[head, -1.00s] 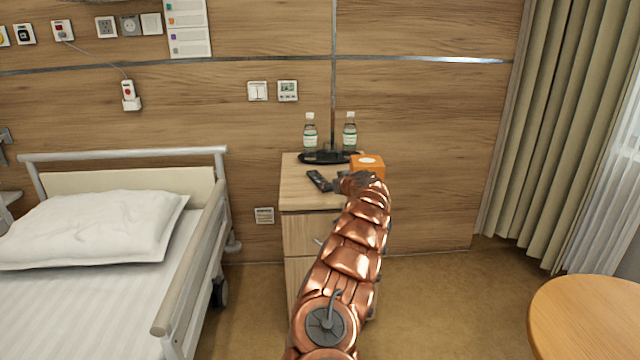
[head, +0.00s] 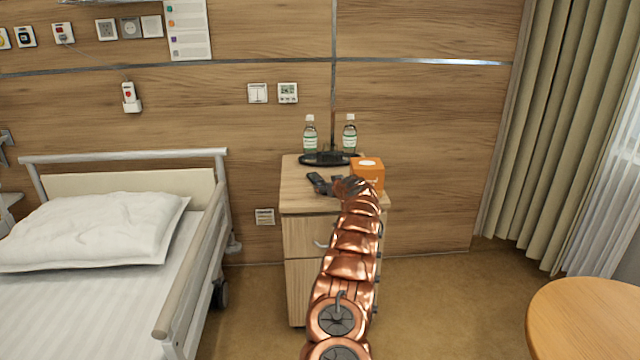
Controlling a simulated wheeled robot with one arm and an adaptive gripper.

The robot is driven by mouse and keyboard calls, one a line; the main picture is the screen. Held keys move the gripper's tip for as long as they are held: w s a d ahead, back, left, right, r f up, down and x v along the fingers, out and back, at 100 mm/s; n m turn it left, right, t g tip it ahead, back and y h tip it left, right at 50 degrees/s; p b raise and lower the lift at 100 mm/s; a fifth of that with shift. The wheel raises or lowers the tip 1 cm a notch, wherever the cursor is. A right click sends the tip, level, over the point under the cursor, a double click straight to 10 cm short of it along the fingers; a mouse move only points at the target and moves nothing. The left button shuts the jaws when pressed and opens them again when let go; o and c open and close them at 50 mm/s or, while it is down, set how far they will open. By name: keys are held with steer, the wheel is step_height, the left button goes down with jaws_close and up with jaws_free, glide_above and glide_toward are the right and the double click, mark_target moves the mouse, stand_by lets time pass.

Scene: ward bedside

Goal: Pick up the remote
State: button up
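The remote (head: 315,178) is a small dark handset lying on top of the wooden bedside cabinet (head: 290,194), left of the orange tissue box. My copper arm reaches up to the cabinet top. My gripper (head: 326,187) is dark and small in the head view, at the remote's right and near end. It overlaps part of the remote in the picture. I cannot tell whether the fingers touch it or are open or shut.
The orange tissue box (head: 369,173) stands close at the right of my gripper. Behind are a dark tray (head: 312,161) and two water bottles (head: 310,134) (head: 349,135). The bed (head: 190,270) with its side rail is at the left; a round table (head: 590,320) is at the lower right.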

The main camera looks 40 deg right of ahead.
steer(key=shift+p+x, duration=0.35)
steer(key=shift+x, duration=0.45)
steer(key=shift+f, duration=0.1)
steer(key=c, duration=1.3)
